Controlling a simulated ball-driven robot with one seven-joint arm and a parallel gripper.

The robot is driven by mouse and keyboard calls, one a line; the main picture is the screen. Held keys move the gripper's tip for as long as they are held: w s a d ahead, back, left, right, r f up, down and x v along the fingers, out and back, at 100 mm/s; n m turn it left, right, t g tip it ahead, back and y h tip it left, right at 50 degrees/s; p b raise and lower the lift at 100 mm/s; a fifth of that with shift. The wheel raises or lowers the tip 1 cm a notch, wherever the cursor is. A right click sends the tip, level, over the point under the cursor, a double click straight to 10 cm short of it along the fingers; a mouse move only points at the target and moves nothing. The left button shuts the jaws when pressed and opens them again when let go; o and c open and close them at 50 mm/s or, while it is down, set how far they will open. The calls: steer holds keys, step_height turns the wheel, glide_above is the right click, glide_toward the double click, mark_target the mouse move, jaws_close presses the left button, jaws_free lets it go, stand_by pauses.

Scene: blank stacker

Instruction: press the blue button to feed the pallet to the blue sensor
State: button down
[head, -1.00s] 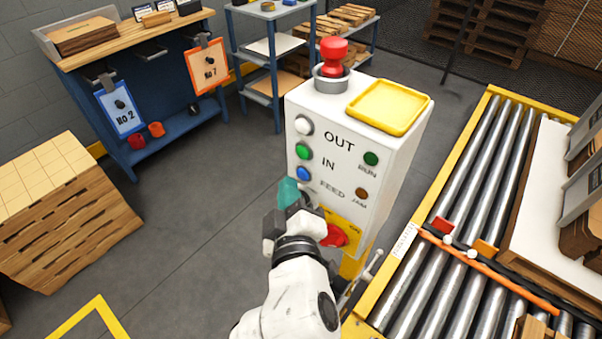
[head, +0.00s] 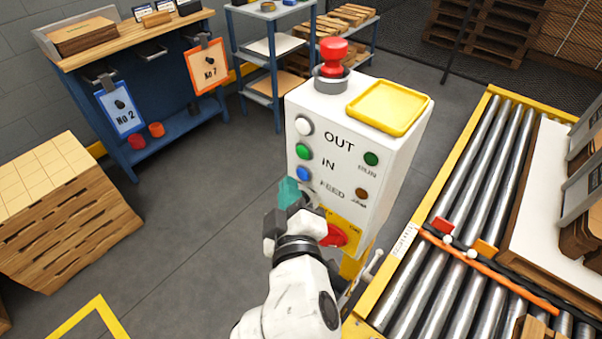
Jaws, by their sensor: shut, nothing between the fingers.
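The white control box (head: 330,215) stands in the middle, with white, green and blue buttons in a column on its front. The blue button (head: 303,173) is lowest, beside the word FEED. My gripper (head: 289,192) is shut and empty, its teal tip just below and left of the blue button. I cannot tell whether the tip touches the box. The pallet (head: 530,328) seems to show only as a bit of wood at the bottom right of the roller conveyor (head: 440,285). A blue sensor cannot be made out.
A red mushroom button (head: 333,55) and a yellow tray (head: 389,107) are on top of the box. A red rotary switch (head: 335,236) sits below my gripper's level. A stack of boards (head: 60,215) stands at left; the floor between is clear.

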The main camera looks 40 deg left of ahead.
steer(key=shift+w, duration=0.35)
steer(key=shift+w+d, duration=0.1)
steer(key=shift+w, duration=0.35)
stand_by(0.6)
steer(key=shift+s, duration=0.9)
steer(key=s, duration=0.3)
steer(key=s+b, duration=0.1)
steer(key=s, duration=0.1)
steer(key=shift+a, duration=0.25)
stand_by(4.2)
